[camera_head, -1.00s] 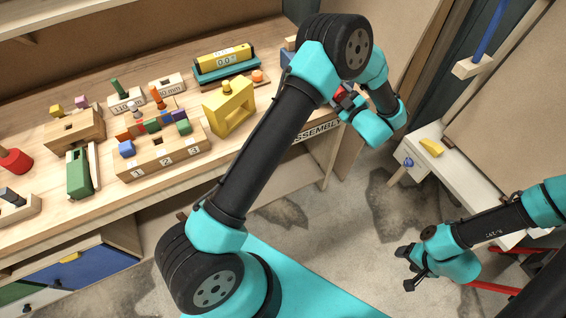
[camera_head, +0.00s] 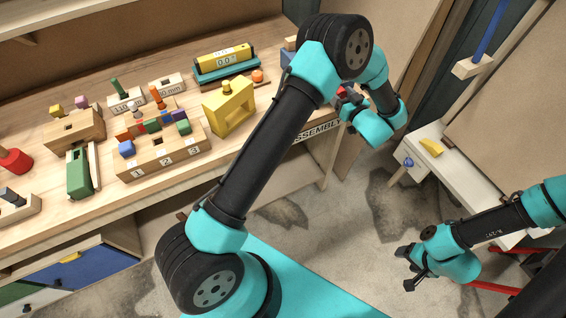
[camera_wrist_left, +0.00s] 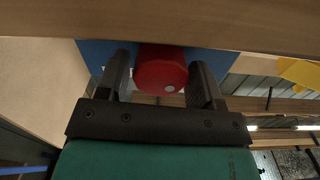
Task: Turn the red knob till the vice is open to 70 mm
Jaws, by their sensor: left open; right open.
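In the left wrist view the red knob (camera_wrist_left: 161,72) sits between the two dark fingers of my left gripper (camera_wrist_left: 163,70). A pale dot marks its face. The fingers are open, with a small gap visible on the knob's right side. A blue surface (camera_wrist_left: 93,54) shows behind the knob; I cannot tell how wide the vice's jaws stand. In the head view my left gripper (camera_head: 347,105) is at the bench's right end, and my arm hides much of that area. My right gripper (camera_head: 405,268) is open and empty above the floor at lower right.
The wooden bench holds a yellow block with an opening (camera_head: 229,106), a teal-and-yellow gauge (camera_head: 226,62) and a numbered wooden block (camera_head: 163,158). A white side table (camera_head: 447,165) with a yellow piece stands at right. Open floor lies between bench and right arm.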

